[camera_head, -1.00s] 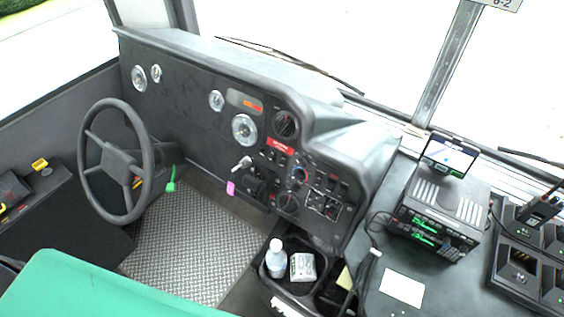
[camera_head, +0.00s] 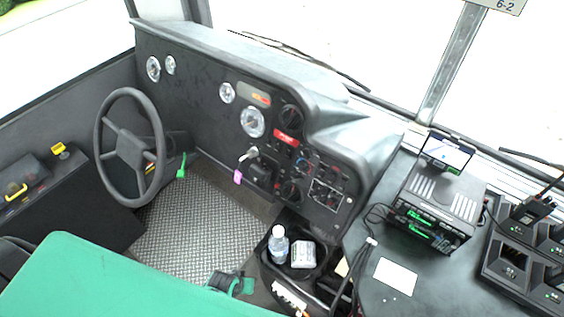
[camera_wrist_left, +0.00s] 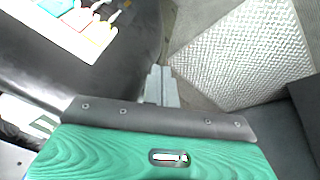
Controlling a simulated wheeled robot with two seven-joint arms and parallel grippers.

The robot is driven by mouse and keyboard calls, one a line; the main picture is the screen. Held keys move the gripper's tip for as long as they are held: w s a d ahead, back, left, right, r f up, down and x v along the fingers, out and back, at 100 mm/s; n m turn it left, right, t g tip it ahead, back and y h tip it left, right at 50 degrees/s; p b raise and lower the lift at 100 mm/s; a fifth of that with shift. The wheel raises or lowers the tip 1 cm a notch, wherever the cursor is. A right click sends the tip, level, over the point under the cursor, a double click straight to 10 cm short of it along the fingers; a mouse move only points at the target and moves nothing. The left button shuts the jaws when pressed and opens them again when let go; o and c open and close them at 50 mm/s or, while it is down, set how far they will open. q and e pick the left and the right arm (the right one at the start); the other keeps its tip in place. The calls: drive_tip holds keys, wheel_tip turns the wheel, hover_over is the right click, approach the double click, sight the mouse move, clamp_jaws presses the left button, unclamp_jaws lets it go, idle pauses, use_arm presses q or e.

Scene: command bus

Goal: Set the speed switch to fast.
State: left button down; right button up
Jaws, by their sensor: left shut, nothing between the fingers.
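The dark switch panel (camera_head: 325,190) is on the right part of the dashboard in the head view. It carries several small switches, and round black knobs sit beside it, one at the top (camera_head: 291,117) and one lower down (camera_head: 290,191). The labels are too small to read, so I cannot tell which one is the speed switch or how it is set. My left gripper (camera_wrist_left: 161,86) shows in the left wrist view with its grey fingers together and empty. A dark and green shape (camera_head: 226,281) low in the head view may be this gripper, well below the panel. My right gripper is not in view.
The steering wheel (camera_head: 130,147) stands at left. A green seat (camera_head: 110,285) fills the bottom left. A bottle (camera_head: 278,246) and a white packet (camera_head: 303,255) stand below the panel. The radio unit (camera_head: 440,205) is at right. The patterned floor (camera_head: 195,230) is open.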

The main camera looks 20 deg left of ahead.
sight(286, 157)
use_arm(q)
drive_tip(key=w+r+n+t+h+p, duration=0.1)
drive_tip(key=w+r+n, duration=0.3)
drive_tip(key=r, duration=0.8)
drive_tip(key=w+r+n+t+h+p, duration=0.1)
drive_tip(key=w+r+n+t, duration=0.3)
drive_tip(key=w+r, duration=0.5)
drive_tip(key=w+a+r+n+t+h, duration=0.1)
drive_tip(key=w+r+n, duration=0.3)
drive_tip(key=r, duration=1.2)
drive_tip(key=w+t, duration=0.1)
drive_tip(key=w, duration=0.1)
drive_tip(key=shift+w+t+p, duration=0.4)
drive_tip(key=shift+r, duration=0.1)
drive_tip(key=p+x, duration=0.2)
drive_tip(key=x, duration=1)
drive_tip(key=shift+w, duration=0.35)
drive_tip(key=shift+w+d+f, duration=0.25)
drive_tip(key=shift+w+f, duration=0.2)
drive_tip(key=shift+w, duration=0.05)
